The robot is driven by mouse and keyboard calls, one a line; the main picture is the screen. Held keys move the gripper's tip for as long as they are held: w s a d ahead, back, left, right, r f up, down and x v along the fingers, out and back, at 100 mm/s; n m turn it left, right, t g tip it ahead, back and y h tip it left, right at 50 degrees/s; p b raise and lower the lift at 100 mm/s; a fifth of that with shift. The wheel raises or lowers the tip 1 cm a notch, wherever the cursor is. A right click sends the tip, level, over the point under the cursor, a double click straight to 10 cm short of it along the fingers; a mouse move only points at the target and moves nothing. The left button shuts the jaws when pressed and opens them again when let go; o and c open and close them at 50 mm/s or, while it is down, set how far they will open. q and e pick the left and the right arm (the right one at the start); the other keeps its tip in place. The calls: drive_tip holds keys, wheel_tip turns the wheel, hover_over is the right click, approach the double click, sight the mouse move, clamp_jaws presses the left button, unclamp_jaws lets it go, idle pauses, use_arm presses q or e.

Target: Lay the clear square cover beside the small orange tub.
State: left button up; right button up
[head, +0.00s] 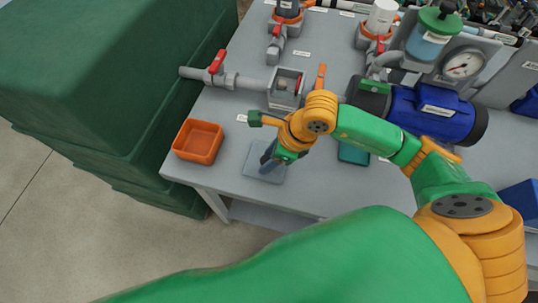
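The small orange tub (199,141) is open and looks empty. It sits at the left front corner of the grey bench. The clear square cover (270,175) shows as a thin bluish-grey square to the right of the tub, apart from it, near the bench's front edge. It looks flat on or just above the bench top. My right gripper (267,162) points down over the cover, with its dark fingers at or just above it. The wrist hides part of the fingers, so I cannot tell whether they grip the cover. My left gripper is out of view.
Behind the gripper are a pipe with a red-handled valve (217,64), a grey square housing (286,88) and a blue pump motor (430,113). A green tank (90,75) stands left of the bench. Bare bench top (229,160) lies between tub and cover.

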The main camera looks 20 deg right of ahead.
drive_tip(key=shift+o, duration=0.4)
drive_tip(key=shift+r, duration=0.2)
drive_tip(key=v, duration=1.2)
drive_tip(key=shift+p, duration=0.4)
